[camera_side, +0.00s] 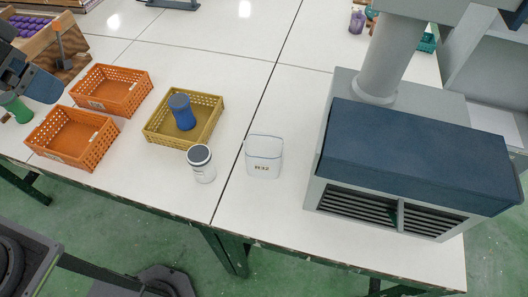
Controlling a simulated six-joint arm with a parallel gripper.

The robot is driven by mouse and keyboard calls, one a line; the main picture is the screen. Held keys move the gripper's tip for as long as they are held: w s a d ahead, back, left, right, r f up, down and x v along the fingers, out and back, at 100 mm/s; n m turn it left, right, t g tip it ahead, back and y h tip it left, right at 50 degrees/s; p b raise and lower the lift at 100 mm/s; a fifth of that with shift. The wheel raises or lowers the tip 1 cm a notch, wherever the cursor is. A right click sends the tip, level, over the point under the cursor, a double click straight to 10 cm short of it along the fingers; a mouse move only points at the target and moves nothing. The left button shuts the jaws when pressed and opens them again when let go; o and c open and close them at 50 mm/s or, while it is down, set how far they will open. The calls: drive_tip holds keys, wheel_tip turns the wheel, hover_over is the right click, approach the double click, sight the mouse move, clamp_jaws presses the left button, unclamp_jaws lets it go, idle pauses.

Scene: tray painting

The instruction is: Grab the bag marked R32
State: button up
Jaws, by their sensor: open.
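The bag (264,157) stands upright on the white table, just right of the dark seam. It is a translucent white pouch with a blue line near its top edge. A small dark marking on its front reads like R32 or H32; the first letter is too small to tell. Nothing touches it. No gripper fingers can be made out in this view. A dark, blue-grey mechanical part (41,86) enters at the left edge, cut off by the frame, and I cannot tell what it is.
A white jar (201,166) with a dark lid stands left of the bag. A yellow crate (208,108) holds a blue container (181,110). Two orange crates (126,82) (77,162) stand farther left. A large grey machine (340,95) with a dark blue cover stands to the right.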

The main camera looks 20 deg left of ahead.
drive_tip(key=w+d+m+g, duration=0.2)
drive_tip(key=w+d+m, duration=0.2)
drive_tip(key=w+d, duration=0.4)
drive_tip(key=m+g, duration=0.3)
drive_tip(key=m, duration=0.6)
hover_over(264, 150)
drive_tip(key=s+d, duration=0.1)
drive_tip(key=s, duration=0.2)
wheel_tip(264, 150, down, 17)
drive_tip(key=shift+y, duration=0.3)
wheel_tip(264, 150, down, 14)
drive_tip(key=shift+w+a+r, duration=0.1)
drive_tip(key=shift+r, duration=0.05)
drive_tip(key=shift+c, duration=0.5)
drive_tip(key=c, duration=0.9)
